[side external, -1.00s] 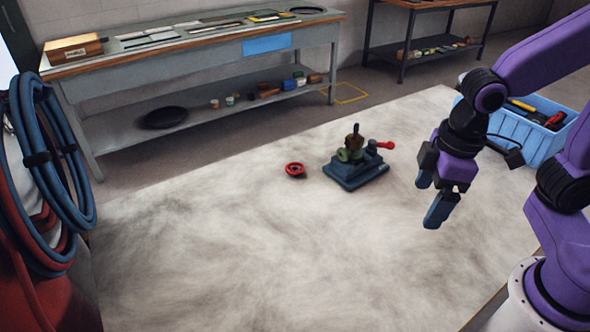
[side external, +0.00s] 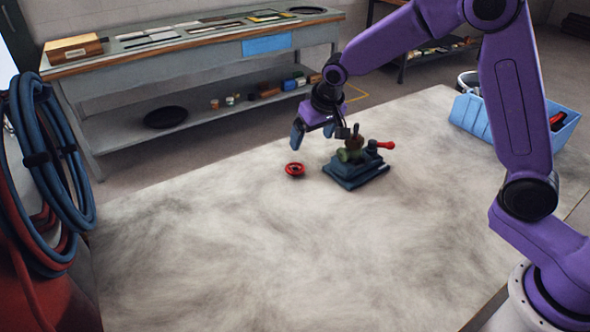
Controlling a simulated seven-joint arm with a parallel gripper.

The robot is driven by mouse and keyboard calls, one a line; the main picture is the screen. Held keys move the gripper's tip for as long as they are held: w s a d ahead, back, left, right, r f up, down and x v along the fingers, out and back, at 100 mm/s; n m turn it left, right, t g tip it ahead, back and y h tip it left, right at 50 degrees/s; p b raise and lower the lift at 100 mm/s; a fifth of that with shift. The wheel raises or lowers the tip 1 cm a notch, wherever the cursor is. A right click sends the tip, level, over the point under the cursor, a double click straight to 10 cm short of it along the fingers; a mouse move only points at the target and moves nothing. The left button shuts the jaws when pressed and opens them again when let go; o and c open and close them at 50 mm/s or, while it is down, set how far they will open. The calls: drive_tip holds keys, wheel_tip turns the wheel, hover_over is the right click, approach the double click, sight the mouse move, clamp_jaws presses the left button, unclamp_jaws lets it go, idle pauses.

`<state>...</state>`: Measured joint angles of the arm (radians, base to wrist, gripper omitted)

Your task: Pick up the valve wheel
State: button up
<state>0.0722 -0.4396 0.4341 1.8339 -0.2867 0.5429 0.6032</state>
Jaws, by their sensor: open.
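The valve wheel (side external: 295,170) is a small red ring with a dark centre. It lies on the pale, smudged table top (side external: 230,250), left of a dark blue valve block. My gripper (side external: 312,137) is above and slightly beyond the wheel in the side view, with its blue fingers pointing down. It is open and apart from the wheel. Nothing shows between its fingers.
The valve block (side external: 355,175), with a red-ended handle (side external: 386,145) and upright parts, stands close to the right of the wheel. A blue crate (side external: 480,118) with tools is at the right. Hose coils (side external: 50,160) hang at the left. The table front is clear.

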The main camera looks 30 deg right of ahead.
drive_tip(key=w, duration=0.2)
approach(297, 176)
drive_tip(key=shift+w+f+m, duration=0.3)
drive_tip(key=shift+w+f, duration=0.35)
drive_tip(key=shift+w+x, duration=0.15)
drive_tip(key=shift+x, duration=1.15)
drive_tip(key=shift+w+x, duration=0.2)
drive_tip(key=shift+x, duration=1.1)
drive_tip(key=shift+d+r, duration=0.15)
drive_tip(key=c, duration=1.1)
